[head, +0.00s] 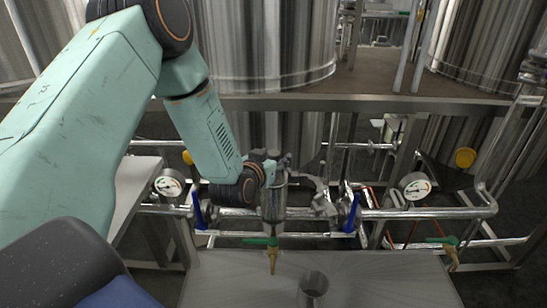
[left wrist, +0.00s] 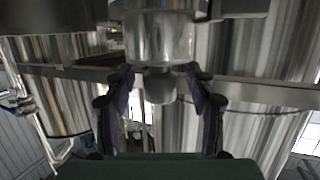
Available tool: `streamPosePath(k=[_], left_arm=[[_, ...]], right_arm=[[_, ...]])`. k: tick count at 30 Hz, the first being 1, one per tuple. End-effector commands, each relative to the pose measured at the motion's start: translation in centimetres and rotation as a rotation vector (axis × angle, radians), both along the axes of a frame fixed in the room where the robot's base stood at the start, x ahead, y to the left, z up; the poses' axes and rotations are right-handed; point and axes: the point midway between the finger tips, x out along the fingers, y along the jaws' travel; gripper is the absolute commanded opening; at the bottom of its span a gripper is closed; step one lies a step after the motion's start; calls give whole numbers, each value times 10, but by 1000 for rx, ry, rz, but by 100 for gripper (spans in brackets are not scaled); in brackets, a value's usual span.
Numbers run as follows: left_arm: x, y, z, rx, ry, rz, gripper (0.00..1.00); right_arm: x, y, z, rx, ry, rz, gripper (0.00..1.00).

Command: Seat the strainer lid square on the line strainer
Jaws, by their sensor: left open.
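The line strainer (head: 273,203) is a shiny upright steel cylinder in the pipe run, at the middle of the head view. My left gripper (head: 270,160) is at its top and hides part of it. In the left wrist view, the open fingers of the left gripper (left wrist: 160,82) stand either side of a rounded grey knob (left wrist: 158,88), with gaps visible. The knob adjoins a steel cylinder (left wrist: 157,38). It appears to belong to the strainer lid, but the lid's edge is unclear and I cannot tell whether it sits square. My right gripper is not in view.
A hollow steel cylinder (head: 313,287) stands on the grey bench (head: 390,275) in front. Blue valve handles (head: 198,212) flank the strainer. Pressure gauges (head: 416,187), a green-handled tap (head: 272,248) and pipes crowd the space. Large tanks (head: 265,40) stand behind.

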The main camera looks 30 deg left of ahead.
Motion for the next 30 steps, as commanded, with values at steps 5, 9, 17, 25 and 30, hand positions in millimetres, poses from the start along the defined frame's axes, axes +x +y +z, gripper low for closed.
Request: streamPosePath(k=[5,9,17,25,30], left_arm=[[-3,0,-1,-2,4,0,56],[-14,-2,3,-3,3,2,56],[-57,-11,17,-6,2,2,56],[-97,-18,29,-5,1,3,56],[-109,-21,33,-2,1,1,56]], right_arm=[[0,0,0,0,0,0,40],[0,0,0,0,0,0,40],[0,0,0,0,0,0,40],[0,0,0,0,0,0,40],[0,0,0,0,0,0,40]])
